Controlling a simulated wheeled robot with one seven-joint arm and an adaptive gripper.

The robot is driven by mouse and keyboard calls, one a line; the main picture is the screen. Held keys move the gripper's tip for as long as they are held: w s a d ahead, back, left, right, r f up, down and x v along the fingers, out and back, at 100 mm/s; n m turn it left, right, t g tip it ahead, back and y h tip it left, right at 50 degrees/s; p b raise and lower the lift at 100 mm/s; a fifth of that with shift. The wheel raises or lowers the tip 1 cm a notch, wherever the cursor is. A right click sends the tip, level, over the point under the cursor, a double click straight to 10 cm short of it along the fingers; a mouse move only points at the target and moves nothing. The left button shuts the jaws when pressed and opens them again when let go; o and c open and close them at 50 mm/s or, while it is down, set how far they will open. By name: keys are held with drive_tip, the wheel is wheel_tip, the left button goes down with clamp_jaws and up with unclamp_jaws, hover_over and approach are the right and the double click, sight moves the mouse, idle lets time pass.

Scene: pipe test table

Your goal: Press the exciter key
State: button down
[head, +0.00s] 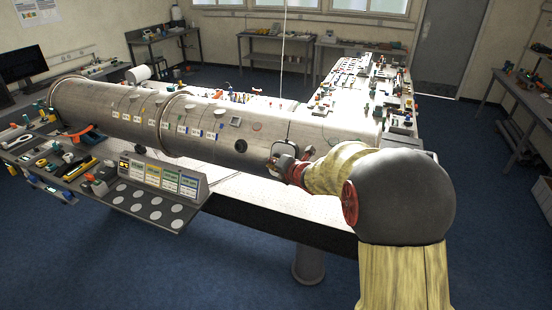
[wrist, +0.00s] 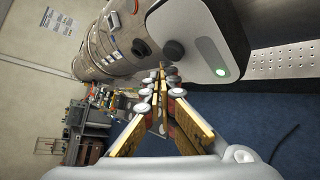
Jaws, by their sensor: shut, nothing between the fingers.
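I take this black key for the exciter key. My gripper (wrist: 159,72) is shut and empty, its fingertips just below the key in the picture. I cannot tell whether they touch it. In the head view my gripper (head: 275,160) is beside the right part of the pipe, and my arm hides much of that area.
The metal pipe (head: 110,108) lies along the long white table (head: 232,187). A dark round port (head: 240,146) is in its side. A sloped panel of coloured cards (head: 163,179) stands in front. Tools and small parts crowd the surfaces at left and back. Blue floor (head: 250,265) is clear in front.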

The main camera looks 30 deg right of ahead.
drive_tip(key=shift+d, duration=0.1)
idle(0.7)
drive_tip(key=shift+w+d+f, duration=0.15)
drive_tip(key=shift+w+d, duration=0.1)
drive_tip(key=shift+w+d+f+b, duration=0.1)
drive_tip(key=shift+w+d+b, duration=0.15)
drive_tip(key=shift+b, duration=0.1)
idle(0.8)
drive_tip(key=shift+s, duration=0.1)
drive_tip(key=shift+s+a+r, duration=0.3)
drive_tip(key=shift+s+a, duration=0.1)
drive_tip(key=shift+a, duration=0.15)
drive_tip(key=shift+a+b, duration=0.1)
drive_tip(key=shift+b, duration=0.2)
drive_tip(key=s+a, duration=0.1)
drive_tip(key=s+a+r, duration=0.2)
drive_tip(key=shift+a+b, duration=0.25)
drive_tip(key=shift+b, duration=0.15)
drive_tip(key=shift+w, duration=0.1)
idle(0.8)
